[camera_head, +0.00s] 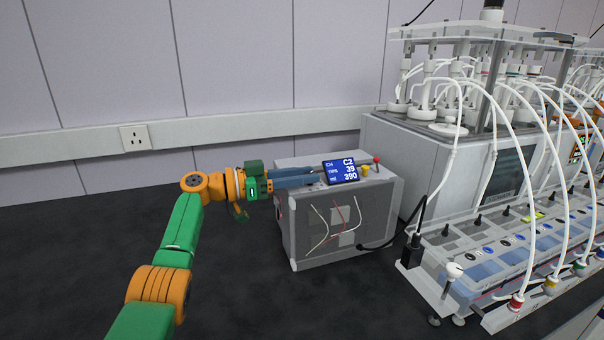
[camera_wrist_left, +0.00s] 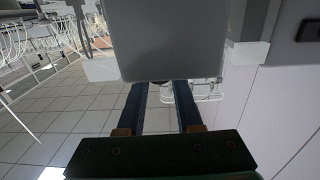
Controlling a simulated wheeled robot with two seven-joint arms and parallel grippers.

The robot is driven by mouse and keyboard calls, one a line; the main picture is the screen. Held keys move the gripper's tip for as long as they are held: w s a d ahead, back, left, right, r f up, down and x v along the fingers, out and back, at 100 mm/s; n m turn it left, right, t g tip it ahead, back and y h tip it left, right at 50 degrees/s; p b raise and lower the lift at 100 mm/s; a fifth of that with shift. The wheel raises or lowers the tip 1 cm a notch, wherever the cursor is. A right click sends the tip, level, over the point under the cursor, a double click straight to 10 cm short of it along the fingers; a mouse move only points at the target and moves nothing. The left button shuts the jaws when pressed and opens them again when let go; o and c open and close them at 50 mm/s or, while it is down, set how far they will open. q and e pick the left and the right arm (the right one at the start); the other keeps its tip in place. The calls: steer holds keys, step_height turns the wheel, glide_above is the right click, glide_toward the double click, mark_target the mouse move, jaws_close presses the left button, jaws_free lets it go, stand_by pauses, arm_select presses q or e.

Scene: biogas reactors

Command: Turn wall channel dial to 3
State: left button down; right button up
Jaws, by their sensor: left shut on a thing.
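A grey instrument box (camera_head: 300,235) stands on the dark bench against the wall. Its tilted screen (camera_head: 341,172) reads CH C2, 39 and 390. My left gripper (camera_head: 318,176) reaches in from the left over the box top, its blue fingers ending beside the screen. In the left wrist view the two fingers (camera_wrist_left: 160,88) run under a grey block that hides their tips. A small dark part, perhaps the dial, shows between them at the block's edge. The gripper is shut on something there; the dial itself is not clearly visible. My right gripper is out of view.
A red-topped lever (camera_head: 376,160) and a yellow knob (camera_head: 365,170) stand right of the screen. A large reactor unit (camera_head: 400,150) with white tubes fills the right side. A wall socket (camera_head: 134,137) is at the left. The front left bench is clear apart from my arm.

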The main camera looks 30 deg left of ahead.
arm_select(q)
steer(key=shift+f, duration=0.1)
stand_by(0.5)
steer(key=c, duration=0.9)
jaws_free()
steer(key=shift+d, duration=0.1)
steer(key=b+v, duration=0.2)
steer(key=v, duration=0.5)
steer(key=shift+o, duration=0.3)
